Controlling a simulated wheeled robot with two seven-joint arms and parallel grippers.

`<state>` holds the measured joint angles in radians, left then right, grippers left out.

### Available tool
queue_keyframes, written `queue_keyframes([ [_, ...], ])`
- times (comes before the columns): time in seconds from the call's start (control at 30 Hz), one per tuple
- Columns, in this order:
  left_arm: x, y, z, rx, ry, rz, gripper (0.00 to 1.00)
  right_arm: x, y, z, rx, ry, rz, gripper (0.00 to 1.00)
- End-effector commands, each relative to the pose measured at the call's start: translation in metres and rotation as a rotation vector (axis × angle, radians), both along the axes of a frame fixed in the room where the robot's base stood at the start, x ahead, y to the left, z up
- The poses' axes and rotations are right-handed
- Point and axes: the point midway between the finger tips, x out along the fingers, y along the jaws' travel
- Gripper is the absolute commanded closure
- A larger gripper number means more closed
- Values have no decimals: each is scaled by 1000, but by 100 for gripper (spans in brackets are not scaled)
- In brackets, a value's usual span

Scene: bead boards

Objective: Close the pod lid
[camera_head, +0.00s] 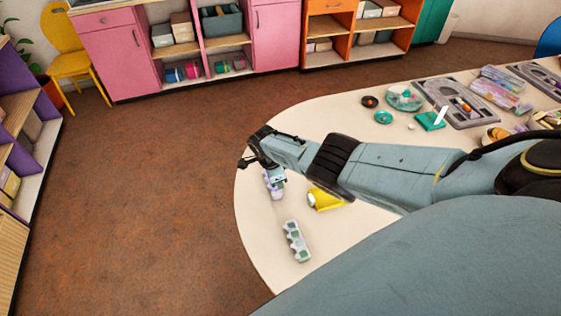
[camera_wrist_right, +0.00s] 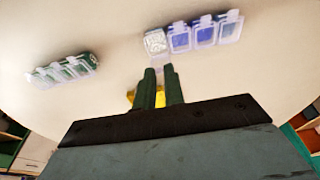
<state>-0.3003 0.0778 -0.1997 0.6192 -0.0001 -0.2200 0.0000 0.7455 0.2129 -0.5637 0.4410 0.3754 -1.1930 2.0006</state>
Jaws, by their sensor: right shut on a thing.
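A pod strip (camera_head: 274,186) lies near the table's left end, partly hidden by my right gripper (camera_head: 262,160). In the right wrist view the strip (camera_wrist_right: 204,32) has one compartment of white beads and several blue ones, with clear lids. My right gripper (camera_wrist_right: 164,70) is at the white-bead end. Its dark fingers are close together on a small clear piece that looks like that compartment's pod lid (camera_wrist_right: 166,68). The fingers hide much of this lid, and I cannot tell its exact angle. My left gripper is out of view.
A second strip with green contents (camera_head: 296,241) lies toward the table's front edge; the right wrist view shows it too (camera_wrist_right: 62,70). A yellow container (camera_head: 326,199) lies on its side under my arm. Grey trays (camera_head: 455,103) and small teal items (camera_head: 383,117) are farther right.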

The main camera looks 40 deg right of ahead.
Motion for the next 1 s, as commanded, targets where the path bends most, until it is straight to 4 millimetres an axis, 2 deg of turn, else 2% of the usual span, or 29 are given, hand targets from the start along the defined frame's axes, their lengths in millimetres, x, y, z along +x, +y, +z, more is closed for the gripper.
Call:
queue_keyframes([
  [0.53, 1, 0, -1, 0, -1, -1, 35, 0, 1, 0, -23, 7, -1, 100],
  [0.57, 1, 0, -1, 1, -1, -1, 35, 1, 1, 0, -22, 7, -1, 85],
  [0.7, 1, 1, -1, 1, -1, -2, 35, 0, 1, 0, -22, 7, -1, 67],
  [1.0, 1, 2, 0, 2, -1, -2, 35, 0, 1, 1, -22, 7, -1, 66],
])
